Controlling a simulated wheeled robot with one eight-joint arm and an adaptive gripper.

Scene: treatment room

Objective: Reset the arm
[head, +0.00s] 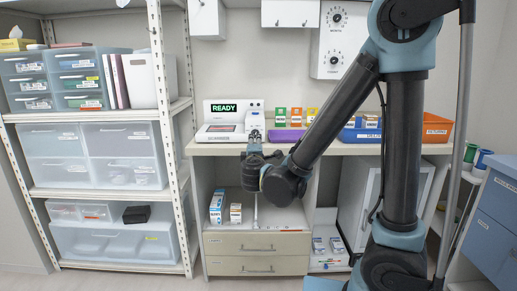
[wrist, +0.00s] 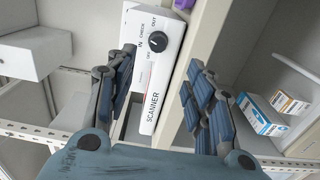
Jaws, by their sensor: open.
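My arm reaches down in the head view, with my gripper (head: 254,142) in front of the counter's front edge. In the wrist view my gripper (wrist: 160,80) is open, its dark jointed fingers spread at left and right, nothing held between them. A white box marked SCANNER (wrist: 147,88) with a black dial shows between and beyond the fingers. I cannot tell its exact distance from them. In the head view a white device with a green READY display (head: 224,108) stands on the counter, just left of and behind my gripper.
The counter (head: 345,149) carries small coloured boxes (head: 288,117), a blue bin (head: 360,135) and an orange bin (head: 437,128). Cartons (head: 217,206) stand on the shelf below, above drawers (head: 256,264). A white shelving rack (head: 165,111) stands left; a blue cabinet (head: 492,215) stands right.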

